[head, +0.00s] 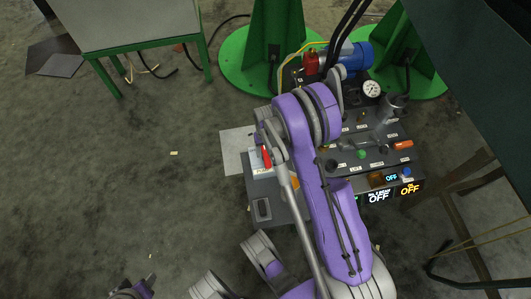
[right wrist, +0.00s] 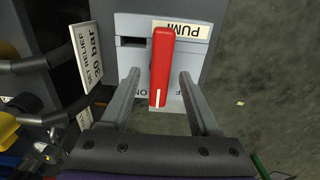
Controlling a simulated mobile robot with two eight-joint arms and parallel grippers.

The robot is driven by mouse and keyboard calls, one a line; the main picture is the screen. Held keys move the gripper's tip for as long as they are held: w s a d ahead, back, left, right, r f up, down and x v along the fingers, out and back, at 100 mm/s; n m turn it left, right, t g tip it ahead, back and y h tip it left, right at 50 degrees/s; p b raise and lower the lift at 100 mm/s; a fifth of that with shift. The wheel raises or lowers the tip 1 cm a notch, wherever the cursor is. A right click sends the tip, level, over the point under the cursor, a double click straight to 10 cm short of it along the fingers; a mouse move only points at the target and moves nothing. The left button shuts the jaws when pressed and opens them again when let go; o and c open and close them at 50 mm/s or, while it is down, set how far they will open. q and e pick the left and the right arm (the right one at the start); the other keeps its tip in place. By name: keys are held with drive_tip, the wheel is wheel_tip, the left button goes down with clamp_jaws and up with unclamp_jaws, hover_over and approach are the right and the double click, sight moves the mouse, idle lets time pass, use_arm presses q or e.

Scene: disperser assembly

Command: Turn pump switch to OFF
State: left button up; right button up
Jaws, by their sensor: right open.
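The pump switch (right wrist: 161,60) is a red lever on a light grey plate, under a label reading PUMP upside down in the right wrist view. Its white-marked end points down in that view, between partly hidden OFF and ON lettering. My right gripper (right wrist: 159,76) is open, one finger on each side of the lever, with visible gaps on both sides. In the head view the red lever (head: 266,158) shows at the left side of the machine, beside my purple right arm. A part of my left gripper (head: 132,291) shows at the bottom edge; its jaws are unclear.
The control panel (head: 345,158) has buttons, a gauge (head: 371,88) and lit OFF displays (head: 379,197). A blue motor (head: 356,57) and green stands (head: 275,55) are behind. A white relief label (right wrist: 88,55) stands left of the switch. The floor at left is mostly clear.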

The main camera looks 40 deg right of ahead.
drive_tip(key=shift+f, duration=0.55)
clamp_jaws()
